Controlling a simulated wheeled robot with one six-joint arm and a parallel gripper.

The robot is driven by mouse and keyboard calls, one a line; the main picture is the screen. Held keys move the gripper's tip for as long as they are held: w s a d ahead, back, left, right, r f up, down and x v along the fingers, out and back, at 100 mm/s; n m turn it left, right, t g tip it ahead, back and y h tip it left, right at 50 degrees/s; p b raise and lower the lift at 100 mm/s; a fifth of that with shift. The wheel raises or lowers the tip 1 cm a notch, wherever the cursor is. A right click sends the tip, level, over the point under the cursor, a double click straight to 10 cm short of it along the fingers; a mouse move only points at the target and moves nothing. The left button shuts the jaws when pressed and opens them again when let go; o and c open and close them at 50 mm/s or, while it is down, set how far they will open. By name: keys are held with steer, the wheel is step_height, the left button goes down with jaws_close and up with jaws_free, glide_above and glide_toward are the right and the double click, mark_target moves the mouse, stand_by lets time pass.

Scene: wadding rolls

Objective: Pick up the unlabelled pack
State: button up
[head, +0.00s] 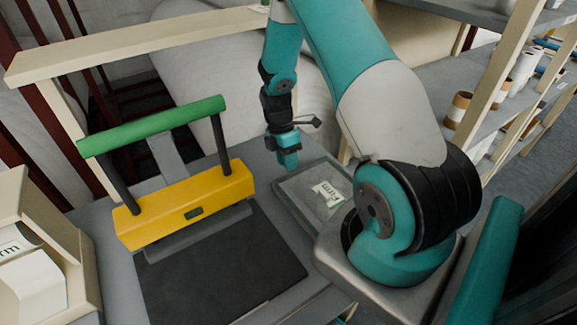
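My gripper (287,163) hangs pointing down near the middle of the head view, over the back edge of the grey tray (285,190). Its fingers are small and seen edge-on, so I cannot tell whether they are open or shut. No pack shows clearly in it. A white pack (38,288) with no label visible on the faces I see sits in a beige bin (78,262) at the left edge. Behind it is a white piece (14,242) with printed letters ending in "rm". I cannot be sure which pack is unlabelled.
A white label (328,193) reading "Firm" lies on the tray. A yellow sealer-like device (188,206) with a raised green handle (150,126) stands behind a dark mat (220,265). A beige rail (140,52) crosses before large pale rolls (205,85). Shelves with small rolls (458,108) stand right.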

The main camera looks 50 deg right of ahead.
mark_target(289, 173)
steer(key=shift+p+x, duration=0.35)
steer(key=shift+x, duration=1.55)
steer(key=shift+c, duration=0.2)
